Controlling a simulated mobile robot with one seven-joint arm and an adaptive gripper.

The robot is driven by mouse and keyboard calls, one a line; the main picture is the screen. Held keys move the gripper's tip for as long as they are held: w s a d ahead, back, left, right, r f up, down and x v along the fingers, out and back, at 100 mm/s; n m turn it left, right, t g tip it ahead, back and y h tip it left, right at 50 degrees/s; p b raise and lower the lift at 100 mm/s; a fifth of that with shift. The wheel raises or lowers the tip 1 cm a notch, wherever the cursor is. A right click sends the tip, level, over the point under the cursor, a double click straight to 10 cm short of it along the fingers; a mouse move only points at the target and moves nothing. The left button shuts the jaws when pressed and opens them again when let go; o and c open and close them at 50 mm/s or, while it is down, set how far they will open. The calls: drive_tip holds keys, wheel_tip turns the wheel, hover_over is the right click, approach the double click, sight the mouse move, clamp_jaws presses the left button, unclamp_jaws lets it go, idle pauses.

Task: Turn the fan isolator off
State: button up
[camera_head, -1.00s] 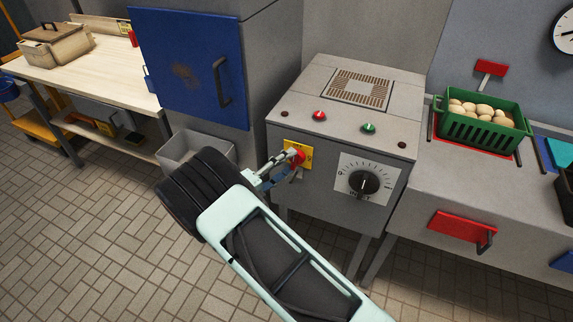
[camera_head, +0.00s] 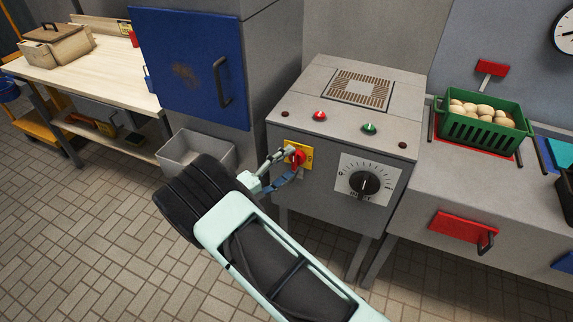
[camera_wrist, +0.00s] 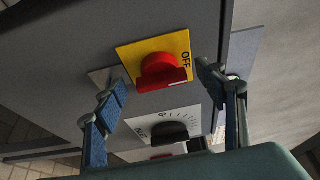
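The fan isolator is a red rotary knob (camera_head: 297,159) on a yellow plate (camera_head: 307,154), on the front of the grey machine. In the wrist view the red knob (camera_wrist: 161,70) shows clearly on its yellow plate (camera_wrist: 126,53), with "OFF" printed sideways near the plate's right edge. The knob's raised grip lies roughly across the picture. My gripper (camera_head: 285,166) is at the isolator. In the wrist view my gripper (camera_wrist: 160,84) is open, with one finger left and one right of the knob and visible gaps. Nothing is held.
A black dial (camera_head: 364,183) on a white scale plate sits right of the isolator. Red (camera_head: 320,116) and green (camera_head: 369,128) buttons are on top. A grey bin (camera_head: 196,158) stands left, below the blue door (camera_head: 188,70). A green potato crate (camera_head: 480,130) is at right.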

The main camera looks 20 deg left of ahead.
drive_tip(key=shift+s, duration=0.1)
drive_tip(key=v, duration=1.1)
drive_tip(key=shift+s+a, duration=0.2)
drive_tip(key=shift+s, duration=0.15)
drive_tip(key=shift+w, duration=0.1)
